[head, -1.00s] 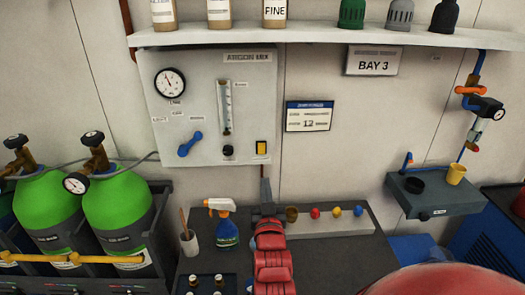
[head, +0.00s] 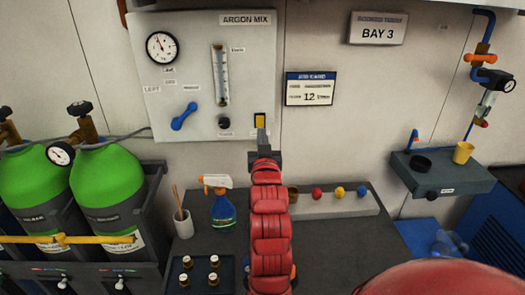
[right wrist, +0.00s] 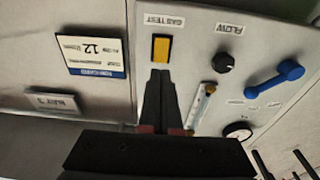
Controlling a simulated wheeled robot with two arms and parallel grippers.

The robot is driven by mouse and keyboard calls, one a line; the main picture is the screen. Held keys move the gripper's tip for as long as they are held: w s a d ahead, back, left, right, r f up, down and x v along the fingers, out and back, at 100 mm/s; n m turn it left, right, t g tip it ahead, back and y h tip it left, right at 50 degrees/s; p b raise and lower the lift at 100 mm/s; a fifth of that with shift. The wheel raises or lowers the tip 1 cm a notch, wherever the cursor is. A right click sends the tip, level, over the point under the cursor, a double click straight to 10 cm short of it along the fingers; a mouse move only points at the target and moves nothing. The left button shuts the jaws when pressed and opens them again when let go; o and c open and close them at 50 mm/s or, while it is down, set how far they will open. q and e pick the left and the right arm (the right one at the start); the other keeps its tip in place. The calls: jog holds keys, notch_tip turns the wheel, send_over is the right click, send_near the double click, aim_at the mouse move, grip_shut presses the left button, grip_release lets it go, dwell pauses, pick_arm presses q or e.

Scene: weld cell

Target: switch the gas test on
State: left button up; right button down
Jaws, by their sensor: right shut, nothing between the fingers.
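The gas test switch is a yellow rocker in a dark frame (head: 260,120) at the lower right corner of the grey gas panel (head: 255,60). In the right wrist view the rocker (right wrist: 161,49) sits beside its GAS TEST label (right wrist: 166,21). My right gripper (head: 262,137) is shut and empty, its fingertips just below the switch in the head view. In the right wrist view the closed fingertips (right wrist: 160,74) end right at the rocker's edge. I cannot tell whether they touch it. My left gripper is not in view.
The panel also carries a blue lever (head: 184,116), a flow knob (head: 224,122), a flow tube (head: 221,75) and a gauge (head: 162,47). Below are a spray bottle (head: 222,205) and small vials (head: 213,262) on the bench. Green cylinders (head: 108,180) stand left.

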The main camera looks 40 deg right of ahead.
aim_at(260, 118)
jog(key=x, duration=0.1)
jog(key=p+x, duration=0.1)
jog(key=x, duration=0.2)
jog(key=shift+r, duration=0.25)
jog(key=shift+w+d+f+p, duration=0.1)
jog(key=shift+w+d+p, duration=0.25)
jog(key=shift+w, duration=0.3)
jog(key=shift+w+d, duration=0.1)
jog(key=shift+w, duration=0.05)
